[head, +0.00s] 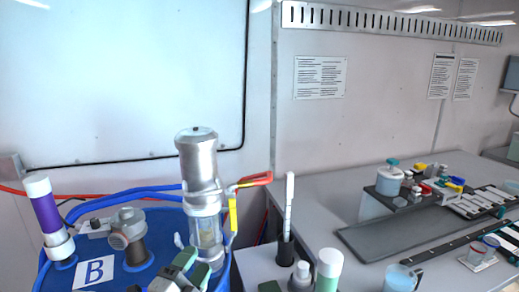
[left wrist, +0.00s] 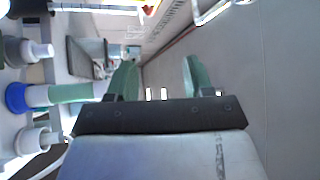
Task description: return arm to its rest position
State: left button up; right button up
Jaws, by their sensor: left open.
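My left gripper (head: 190,271) is at the bottom of the head view, in front of the blue drum marked B (head: 222,279) and below the metal pump cylinder (head: 198,165). In the left wrist view its two green fingers (left wrist: 160,78) stand apart with nothing between them. The gripper is open and empty. I cannot tell whether it touches the drum or the clear lower part of the pump. My right gripper is not in view.
A purple-banded tube (head: 45,212) and a grey fitting (head: 128,228) stand on the drum. A white wand (head: 289,205) and a green-and-white bottle (head: 328,270) stand to the right. A grey tray (head: 400,240) lies on the bench beyond.

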pick_arm(q)
jog(key=s+a+f+n+g+y, duration=0.3)
jog(key=s+a+f+n+y, duration=0.2)
jog(key=f+n+y, duration=0.4)
jog(key=s+a+f+n+g, duration=0.1)
jog(key=s+f+n+g, duration=0.4)
jog(key=s, duration=0.7)
jog(key=s+a+f+n+g, duration=0.1)
jog(key=s+f+n+g, duration=0.3)
jog(key=s+f+g, duration=0.55)
notch_tip(320, 180, down, 23)
jog(key=s, duration=0.3)
jog(key=s+a+f, duration=0.3)
jog(key=s+f, duration=1.3)
jog(key=shift+f+m+g, duration=0.3)
jog(key=shift+m+g, duration=0.1)
jog(key=shift+g, duration=0.05)
jog(key=shift+c, duration=0.8)
jog(key=shift+s+a, duration=0.1)
jog(key=shift+s, duration=0.1)
